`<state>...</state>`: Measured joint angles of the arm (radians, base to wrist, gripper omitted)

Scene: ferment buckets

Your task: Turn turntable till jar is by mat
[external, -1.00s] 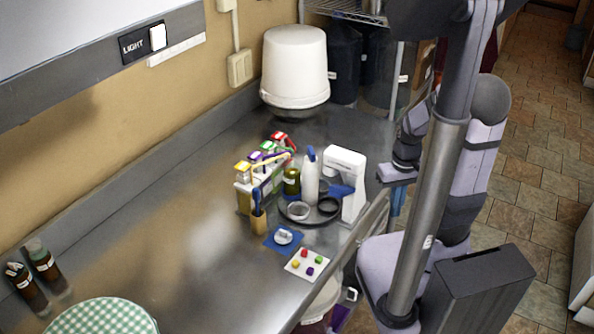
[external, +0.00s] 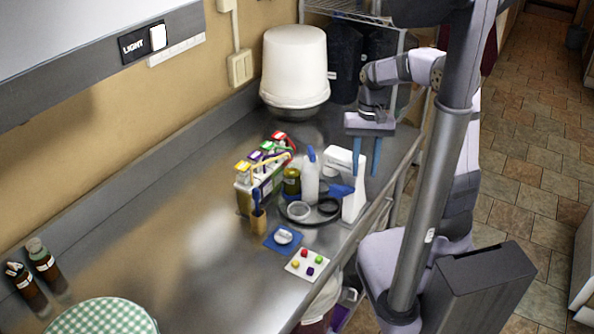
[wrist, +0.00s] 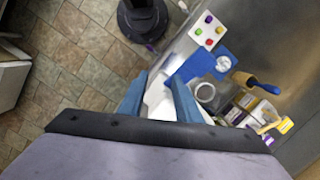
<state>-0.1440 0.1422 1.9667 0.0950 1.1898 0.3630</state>
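The turntable (external: 287,214) is a dark round disc on the steel counter, partly hidden by what is on and around it. An olive-green jar (external: 291,187) stands at its back left. A white bottle with a blue cap (external: 310,185), a pale ring-like cup (external: 298,211) and a black ring (external: 328,206) are also there. The blue mat (external: 270,244), with a small white item on it, lies in front, on the side away from the jar; the mat also shows in the wrist view (wrist: 205,68).
A white upright stand (external: 352,200) borders the turntable's right side. A white card with coloured dots (external: 306,264) lies near the front edge. The counter's left middle is clear.

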